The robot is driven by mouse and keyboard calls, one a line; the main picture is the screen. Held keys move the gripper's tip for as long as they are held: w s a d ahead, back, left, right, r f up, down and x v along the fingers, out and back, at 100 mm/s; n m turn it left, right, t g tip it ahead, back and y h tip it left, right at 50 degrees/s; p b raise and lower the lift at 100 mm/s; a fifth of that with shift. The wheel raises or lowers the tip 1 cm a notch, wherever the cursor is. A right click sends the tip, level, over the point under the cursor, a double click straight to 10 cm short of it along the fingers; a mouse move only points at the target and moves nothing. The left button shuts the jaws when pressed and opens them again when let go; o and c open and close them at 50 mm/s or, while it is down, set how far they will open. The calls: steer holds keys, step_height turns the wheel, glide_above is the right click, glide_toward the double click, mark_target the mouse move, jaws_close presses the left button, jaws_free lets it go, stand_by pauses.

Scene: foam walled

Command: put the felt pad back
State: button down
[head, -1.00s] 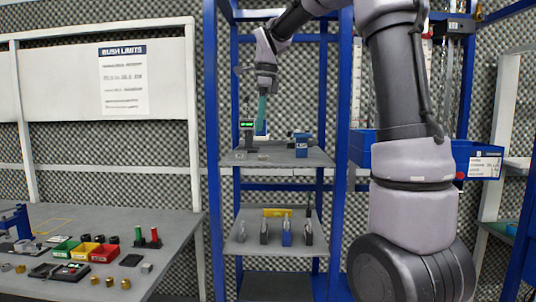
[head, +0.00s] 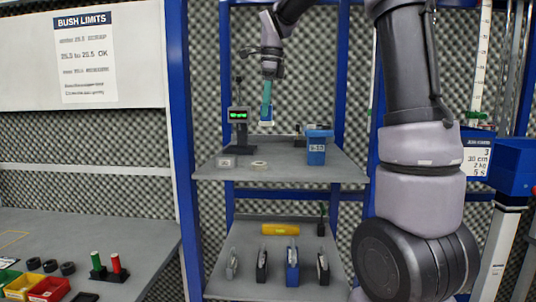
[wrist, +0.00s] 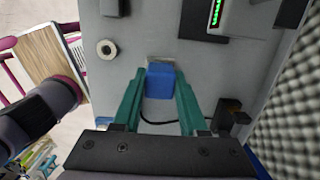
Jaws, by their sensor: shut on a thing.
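My gripper (head: 266,108) hangs above the upper grey shelf, pointing down. Its teal fingers are shut on a small blue block, which I take to be the felt pad (wrist: 160,82). The pad shows between the fingertips in the wrist view, with a pale strip at its far edge. In the head view the pad (head: 266,122) is a small blue and pale piece, apparently clear of the shelf. No other felt pad can be made out.
On the upper shelf (head: 215,173) are a green-lit display (head: 238,125), a pale ring (head: 259,165), a small labelled block (head: 227,162) and a blue labelled bin (head: 317,150). Blue uprights frame it. The lower shelf holds a yellow level (head: 280,229) and several tools.

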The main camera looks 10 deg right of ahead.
steer(key=f, duration=0.6)
steer(key=shift+w, duration=0.2)
steer(key=shift+f, duration=1.95)
steer(key=shift+c, duration=2.2)
jaws_free()
